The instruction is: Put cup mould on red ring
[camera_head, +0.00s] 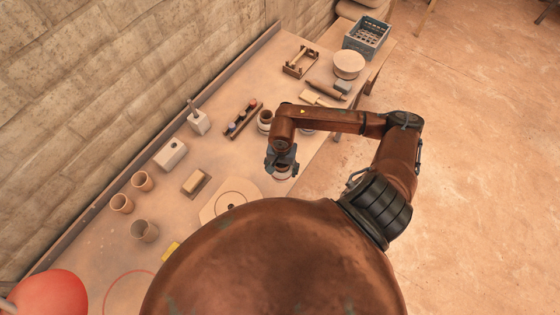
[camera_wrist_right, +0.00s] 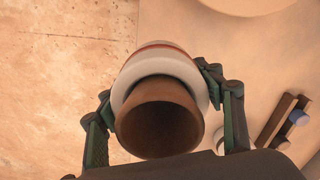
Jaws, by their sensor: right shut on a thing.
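A white round mould with a red band (camera_wrist_right: 165,62), which I take for the cup mould, is between the fingers of my right gripper (camera_wrist_right: 158,88). A brown hollow cup shape (camera_wrist_right: 160,118) sits in or in front of it, with its open mouth facing the wrist camera. In the head view my right gripper (camera_head: 282,160) is shut on the mould (camera_head: 283,173) near the bench's right edge, and mostly covers it. The red ring (camera_head: 106,287) is a thin circle on the bench top at lower left; my body hides part of it. My left gripper is not shown.
A pale board with a disc (camera_head: 214,208), a small block on a tray (camera_head: 194,183), several clay cups (camera_head: 145,231) and a white box (camera_head: 171,154) are on the bench. A red rounded thing (camera_head: 50,296) is left of the ring. A similar cup (camera_head: 265,117) stands beyond my gripper.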

